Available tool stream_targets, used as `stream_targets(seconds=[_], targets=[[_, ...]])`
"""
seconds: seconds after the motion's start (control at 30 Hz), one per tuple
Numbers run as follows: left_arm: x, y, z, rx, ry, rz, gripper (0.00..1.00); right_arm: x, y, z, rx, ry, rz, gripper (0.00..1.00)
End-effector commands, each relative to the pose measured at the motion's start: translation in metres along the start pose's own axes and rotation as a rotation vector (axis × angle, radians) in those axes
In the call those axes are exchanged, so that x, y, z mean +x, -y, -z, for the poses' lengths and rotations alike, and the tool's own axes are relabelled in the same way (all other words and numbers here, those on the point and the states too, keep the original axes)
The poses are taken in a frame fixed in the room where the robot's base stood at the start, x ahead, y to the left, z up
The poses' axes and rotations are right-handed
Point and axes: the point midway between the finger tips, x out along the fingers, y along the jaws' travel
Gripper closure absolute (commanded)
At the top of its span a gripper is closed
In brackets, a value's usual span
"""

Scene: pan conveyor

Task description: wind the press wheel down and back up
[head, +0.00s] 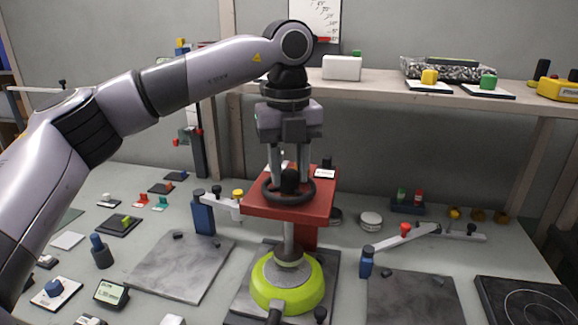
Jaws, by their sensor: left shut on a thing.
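The press has a red top block (318,203) with a black wheel (304,196) lying flat on it and a dark knob (289,181) on the wheel. A metal spindle (289,236) runs down from the block to a grey pad over a lime green round body (286,285). My left gripper (289,172) points straight down over the wheel, its two fingers shut on the dark knob. The fingers partly hide the back of the wheel. My right gripper is out of view.
Grey plates (180,268) lie left and right of the press, with hinged arms on blue posts (203,213) beside them. Several small parts sit at the left. A shelf (385,90) with boxes runs behind.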

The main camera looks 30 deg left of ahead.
Motion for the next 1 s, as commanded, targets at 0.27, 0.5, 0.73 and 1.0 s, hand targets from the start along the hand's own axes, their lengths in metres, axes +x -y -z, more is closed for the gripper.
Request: stream_targets(seconds=[0.27, 0.5, 0.73, 1.0], targets=[[-0.001, 0.0, 0.0, 0.062, -0.002, -0.001, 0.95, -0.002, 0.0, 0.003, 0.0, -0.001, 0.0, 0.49], [-0.002, -0.001, 0.0, 0.226, -0.005, -0.001, 0.95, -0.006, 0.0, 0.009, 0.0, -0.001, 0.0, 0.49], [-0.002, -0.001, 0.0, 0.442, -0.008, 0.0, 0.95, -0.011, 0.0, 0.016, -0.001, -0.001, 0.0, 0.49], [-0.002, -0.001, 0.0, 0.697, -0.012, 0.001, 0.95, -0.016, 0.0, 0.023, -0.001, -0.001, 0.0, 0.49]])
